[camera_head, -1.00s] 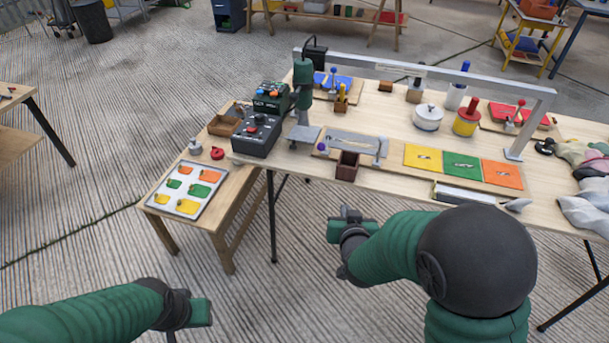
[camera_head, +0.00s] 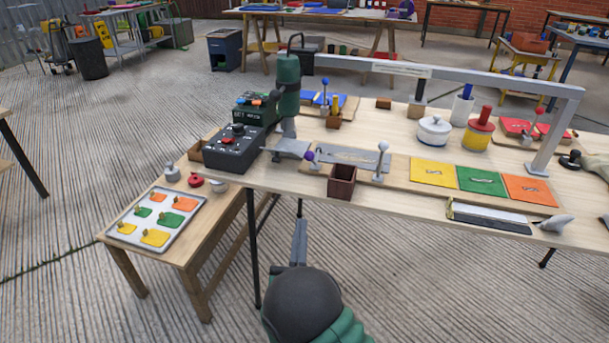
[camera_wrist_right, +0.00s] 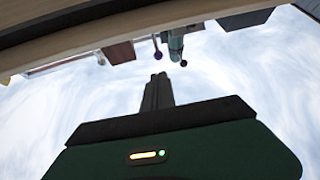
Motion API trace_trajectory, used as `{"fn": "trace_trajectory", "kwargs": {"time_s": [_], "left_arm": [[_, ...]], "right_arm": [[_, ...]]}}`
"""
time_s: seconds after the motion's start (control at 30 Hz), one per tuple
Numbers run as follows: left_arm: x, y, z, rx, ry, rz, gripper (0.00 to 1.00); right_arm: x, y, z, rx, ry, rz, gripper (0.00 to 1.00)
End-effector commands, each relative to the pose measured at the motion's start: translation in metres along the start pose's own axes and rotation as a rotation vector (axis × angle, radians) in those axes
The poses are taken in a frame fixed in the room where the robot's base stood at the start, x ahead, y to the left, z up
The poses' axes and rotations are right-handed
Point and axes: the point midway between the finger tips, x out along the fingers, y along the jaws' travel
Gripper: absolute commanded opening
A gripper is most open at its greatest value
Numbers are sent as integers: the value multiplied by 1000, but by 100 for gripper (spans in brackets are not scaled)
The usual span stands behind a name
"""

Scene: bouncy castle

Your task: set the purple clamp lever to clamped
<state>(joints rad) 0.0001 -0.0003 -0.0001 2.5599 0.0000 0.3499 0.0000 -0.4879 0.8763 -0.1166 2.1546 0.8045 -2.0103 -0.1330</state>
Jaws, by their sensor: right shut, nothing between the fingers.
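The purple clamp lever (camera_head: 309,156) is a purple ball on a short pale post at the left end of a grey plate (camera_head: 346,157), near the front of the long workbench. It looks about upright; I cannot tell its setting. The purple ball also shows in the right wrist view (camera_wrist_right: 157,55), beyond the fingertips. My right gripper (camera_head: 299,226) is shut and empty, pointing up in front of the bench's front edge, apart from the lever. Its closed fingers show in the wrist view (camera_wrist_right: 158,78). My left gripper is out of view.
A dark red-brown box (camera_head: 341,186) stands right of the lever at the bench's front. A green drill press (camera_head: 287,85) and control box (camera_head: 235,148) stand to its left. A metal frame (camera_head: 470,77) spans the bench. A low side table (camera_head: 150,252) holds a tray.

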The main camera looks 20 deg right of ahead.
Motion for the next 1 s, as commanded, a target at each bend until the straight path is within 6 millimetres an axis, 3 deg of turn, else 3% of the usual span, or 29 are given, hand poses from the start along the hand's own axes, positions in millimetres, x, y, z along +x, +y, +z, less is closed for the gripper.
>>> {"fn": "trace_trajectory", "kwargs": {"time_s": [0.17,0.7,1.0], "left_arm": [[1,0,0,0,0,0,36],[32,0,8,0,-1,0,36],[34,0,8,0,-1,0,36]], "right_arm": [[21,2,0,3,1,5,0],[127,1,2,2,3,3,0],[140,0,0,1,-1,-1,0]]}}
